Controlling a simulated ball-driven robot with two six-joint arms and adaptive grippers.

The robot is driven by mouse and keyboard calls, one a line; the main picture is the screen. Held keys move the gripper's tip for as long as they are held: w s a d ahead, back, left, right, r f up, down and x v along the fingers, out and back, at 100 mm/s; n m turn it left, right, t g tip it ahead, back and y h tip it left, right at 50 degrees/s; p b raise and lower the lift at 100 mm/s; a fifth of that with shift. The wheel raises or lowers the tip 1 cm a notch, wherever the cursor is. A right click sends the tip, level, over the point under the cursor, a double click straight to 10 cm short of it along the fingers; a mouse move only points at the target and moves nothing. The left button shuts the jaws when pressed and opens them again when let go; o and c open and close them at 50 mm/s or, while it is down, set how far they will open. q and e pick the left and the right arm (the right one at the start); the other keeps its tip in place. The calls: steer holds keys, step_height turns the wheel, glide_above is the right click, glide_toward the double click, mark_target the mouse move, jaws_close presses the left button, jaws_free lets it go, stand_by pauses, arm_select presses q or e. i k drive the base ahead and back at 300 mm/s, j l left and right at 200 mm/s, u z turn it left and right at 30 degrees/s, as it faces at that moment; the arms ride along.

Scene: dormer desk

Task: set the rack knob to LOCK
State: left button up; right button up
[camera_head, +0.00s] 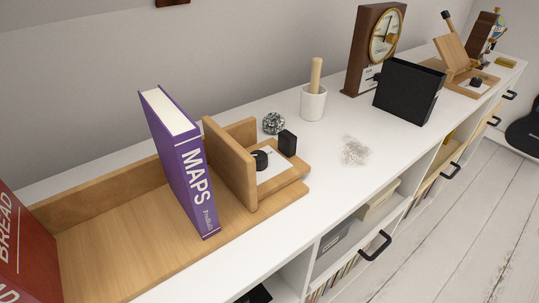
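The wooden book rack (120,245) lies along the white cabinet top at the left. Its upright wooden end piece (230,162) stands to the right of a purple MAPS book (182,165), which leans slightly. Behind that end piece is a small white label plate (274,175) with a round black knob (261,160) on it. The end piece partly hides the knob. The plate's lettering and the knob's setting are too small to read. Neither of my grippers shows in the head view.
A red BREAD book (25,250) stands at the far left. Near the knob are a black block (287,142), a speckled ball (273,123) and a white cup (313,103) with a wooden handle. A black box (408,92) and a clock (376,45) stand farther right.

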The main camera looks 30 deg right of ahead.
mark_target(262, 160)
steer(key=k+l+z, duration=0.15)
steer(key=k+z, duration=0.25)
steer(key=k+l+z, duration=0.2)
steer(key=z, duration=0.2)
steer(key=l, duration=0.1)
